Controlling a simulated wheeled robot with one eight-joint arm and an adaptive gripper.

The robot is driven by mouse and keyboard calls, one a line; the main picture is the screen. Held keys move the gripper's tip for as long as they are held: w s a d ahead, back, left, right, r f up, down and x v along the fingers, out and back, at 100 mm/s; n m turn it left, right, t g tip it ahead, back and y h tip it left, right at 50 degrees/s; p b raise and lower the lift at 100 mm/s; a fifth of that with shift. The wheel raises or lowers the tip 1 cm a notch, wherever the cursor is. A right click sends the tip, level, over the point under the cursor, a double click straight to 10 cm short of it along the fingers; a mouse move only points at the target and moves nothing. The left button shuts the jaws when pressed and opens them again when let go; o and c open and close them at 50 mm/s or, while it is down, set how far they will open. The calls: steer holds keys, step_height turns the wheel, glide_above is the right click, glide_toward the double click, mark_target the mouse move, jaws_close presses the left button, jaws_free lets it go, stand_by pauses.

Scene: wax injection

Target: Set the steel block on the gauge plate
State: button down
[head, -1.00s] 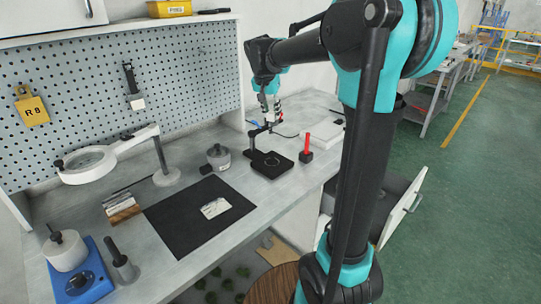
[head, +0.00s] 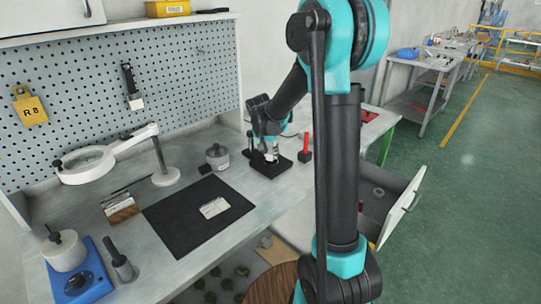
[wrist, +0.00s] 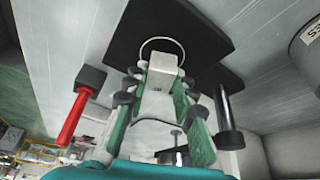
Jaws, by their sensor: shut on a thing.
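In the wrist view my gripper (wrist: 160,82) is shut on a pale grey steel block (wrist: 164,62) held between its fingertips. Beyond the block is the black gauge plate (wrist: 208,48), and a thin pale ring (wrist: 146,44) shows around the block's far end. I cannot tell whether the block touches the plate. In the head view my gripper (head: 270,147) points down over the gauge plate (head: 262,170) on the bench, covering part of it.
A black post (wrist: 229,122) rises beside the plate. A red rod on a dark base (head: 305,149) stands right of it. A lidded grey pot (head: 217,158) stands left. A black mat (head: 180,220) with a pale item (head: 213,207) lies nearer. An open drawer (head: 402,210) juts out right.

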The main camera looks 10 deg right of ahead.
steer(key=shift+f, duration=0.6)
steer(key=c, duration=1.3)
jaws_free()
steer(key=shift+o, duration=0.2)
steer(key=v, duration=1.2)
steer(key=s+d+f+n, duration=0.2)
steer(key=s+f, duration=0.3)
steer(key=s, duration=0.3)
steer(key=s+d+f+n+y, duration=0.1)
steer(key=s+f, duration=0.3)
steer(key=s, duration=0.5)
steer(key=s+d+f+n+y, duration=0.1)
steer(key=s+d+f+n, duration=0.2)
steer(key=s, duration=0.6)
step_height(320, 180, down, 3)
steer(key=shift+d+r, duration=0.2)
steer(key=shift+d, duration=0.15)
